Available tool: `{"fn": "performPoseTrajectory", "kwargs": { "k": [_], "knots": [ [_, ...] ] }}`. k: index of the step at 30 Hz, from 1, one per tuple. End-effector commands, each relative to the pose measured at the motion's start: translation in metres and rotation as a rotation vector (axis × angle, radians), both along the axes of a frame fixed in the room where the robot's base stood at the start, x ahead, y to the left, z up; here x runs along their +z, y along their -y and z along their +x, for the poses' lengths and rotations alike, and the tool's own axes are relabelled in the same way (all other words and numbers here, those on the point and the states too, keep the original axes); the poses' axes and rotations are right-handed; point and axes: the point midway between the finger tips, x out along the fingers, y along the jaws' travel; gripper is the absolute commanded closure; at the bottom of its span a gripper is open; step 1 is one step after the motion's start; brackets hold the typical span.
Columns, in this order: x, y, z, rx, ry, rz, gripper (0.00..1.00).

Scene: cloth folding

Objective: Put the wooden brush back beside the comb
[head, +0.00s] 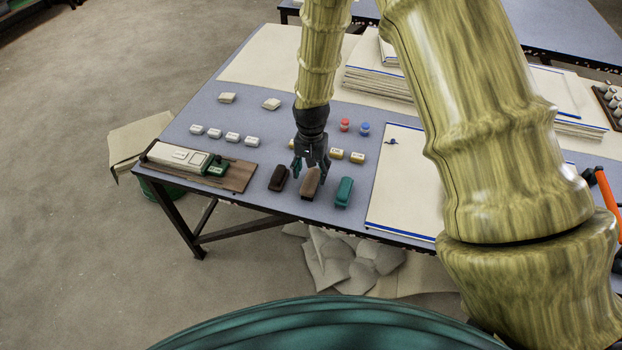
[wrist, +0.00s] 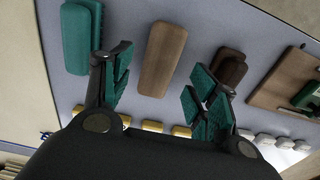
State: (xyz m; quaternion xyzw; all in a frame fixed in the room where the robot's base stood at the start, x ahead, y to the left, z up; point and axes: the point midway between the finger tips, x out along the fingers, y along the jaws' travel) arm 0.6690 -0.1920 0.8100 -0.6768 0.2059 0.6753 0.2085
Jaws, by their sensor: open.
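The wooden brush, a mid-brown rounded block (head: 310,184), lies on the blue-grey table (head: 240,112) between a dark brown block (head: 278,178) and a teal block (head: 344,191). It also shows in the wrist view (wrist: 163,58), lying lengthwise ahead of the gap between my fingers. My gripper (head: 311,168) points down over the wooden brush with its teal-padded fingers apart. Nothing is held between them in the wrist view (wrist: 160,88). The exact height above the brush is hard to tell. I cannot make out a comb for certain.
A wooden board (head: 238,177) with a white and green device (head: 187,158) lies at the table's left. Several white (head: 232,138) and yellow (head: 357,157) small blocks stand behind the brushes. A white, blue-edged sheet (head: 391,200) lies to the right.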

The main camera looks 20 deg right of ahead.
Motion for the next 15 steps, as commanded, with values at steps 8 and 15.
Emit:
{"fn": "performPoseTrajectory", "kwargs": {
  "k": [8,15],
  "knots": [
    [0.037,0.000,0.000,0.001,0.001,-0.001,0.41],
    [0.056,0.000,0.000,0.001,-0.001,-0.001,0.41]
  ]
}}
